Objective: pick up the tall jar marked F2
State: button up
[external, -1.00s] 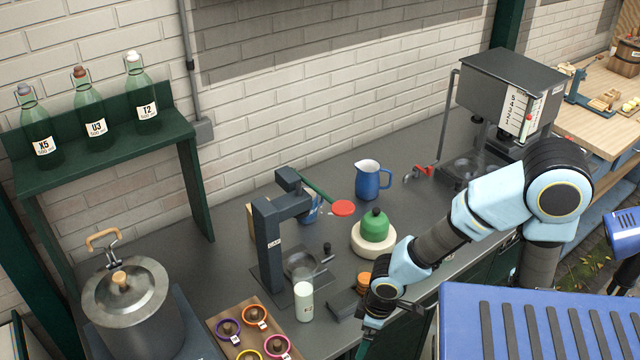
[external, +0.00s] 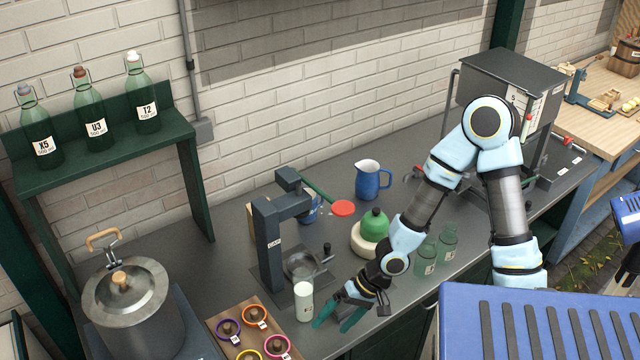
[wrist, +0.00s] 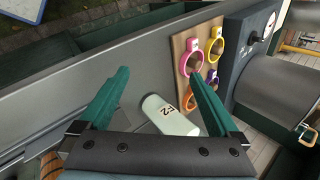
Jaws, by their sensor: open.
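My gripper (external: 336,318) has two green fingers and is open and empty, just right of the jar in the external view. The gripper also shows in the wrist view (wrist: 160,75). I cannot tell whether a finger touches the jar.
A wooden tray (external: 213,322) with several coloured rings is left of the jar. The dark press (external: 268,245) stands behind it. Two green bottles (external: 427,258), a green-topped pot (external: 374,226) and a blue jug (external: 371,180) are to the right. The large metal pot (external: 130,310) is far left.

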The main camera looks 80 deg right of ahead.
aim_at(295, 278)
jog(key=w+d+r+m+t+y, duration=0.2)
jog(key=w+d+r+m+t, duration=0.1)
jog(key=r+m+t, duration=0.4)
jog(key=s+d+m+t+b, duration=0.1)
jog(key=d+m+t+b, duration=0.25)
jog(key=d+m, duration=0.65)
jog(key=shift+w+a+m+t+h+p, duration=0.4)
jog(key=shift+w+a+m+p, duration=1.05)
jog(key=shift+w+a, duration=1.05)
jog(key=p+x, duration=0.1)
jog(key=x, duration=0.1)
jog(key=a+p+x, duration=0.1)
jog(key=x, duration=0.1)
jog(key=shift+s+r, duration=0.1)
jog(key=shift+r, duration=0.05)
jog(key=shift+w+p, duration=0.4)
jog(key=shift+w, duration=0.2)
